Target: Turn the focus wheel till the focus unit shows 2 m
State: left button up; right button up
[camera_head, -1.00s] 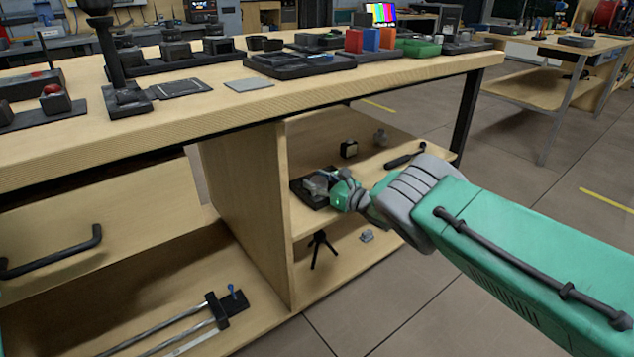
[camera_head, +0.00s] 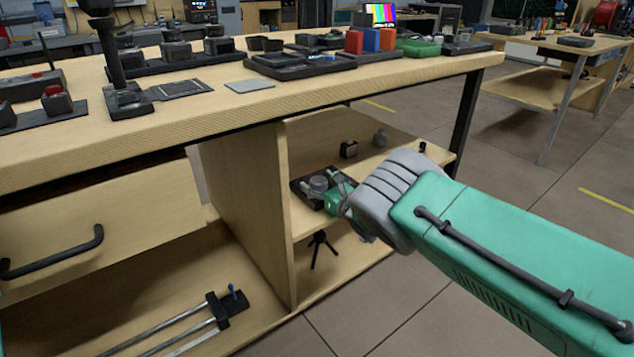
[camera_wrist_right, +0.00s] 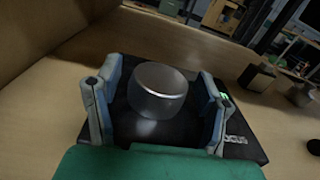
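The focus unit is a flat black box (camera_head: 303,190) on the upper shelf under the workbench. A grey round focus wheel (camera_head: 318,183) stands on it, and the wheel also shows in the right wrist view (camera_wrist_right: 158,91). My right gripper (camera_head: 336,186) is at the unit. In the wrist view its open fingers (camera_wrist_right: 158,108) stand on either side of the wheel, with gaps to it on both sides. White lettering shows at the box's right edge; I cannot read any distance value. My left gripper is out of view.
The shelf's upright side panel (camera_head: 262,205) is close on the left. The benchtop (camera_head: 190,108) lies above, and a small tripod (camera_head: 320,247) stands below.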

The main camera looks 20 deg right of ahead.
jog(key=shift+s+r, duration=0.1)
jog(key=shift+s, duration=0.1)
jog(key=v, duration=1.1)
jog(key=shift+s, duration=0.25)
jog(key=shift+f, duration=0.2)
